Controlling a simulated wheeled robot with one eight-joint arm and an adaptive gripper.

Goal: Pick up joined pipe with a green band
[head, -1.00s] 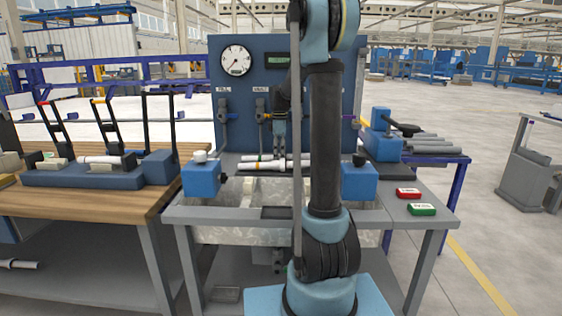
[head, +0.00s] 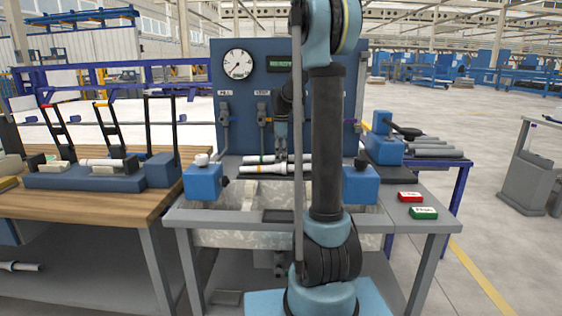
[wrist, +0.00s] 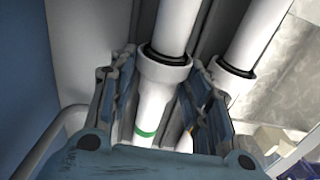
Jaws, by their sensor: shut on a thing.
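The joined pipe with a green band (wrist: 155,105) is white, with a wider socket and a dark ring. It runs between the fingers of my gripper (wrist: 160,110) in the wrist view, and the fingers are shut on it. In the head view this pipe (head: 258,158) lies at the rear of two white pipes, in front of the blue gauge panel. My gripper (head: 281,156) comes down on it from above, partly hidden by my arm. I cannot tell whether the pipe is clear of its support.
A second white pipe (wrist: 240,50) runs close beside the held one; in the head view it lies in front (head: 262,169). Blue clamp blocks (head: 203,183) stand at both sides.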

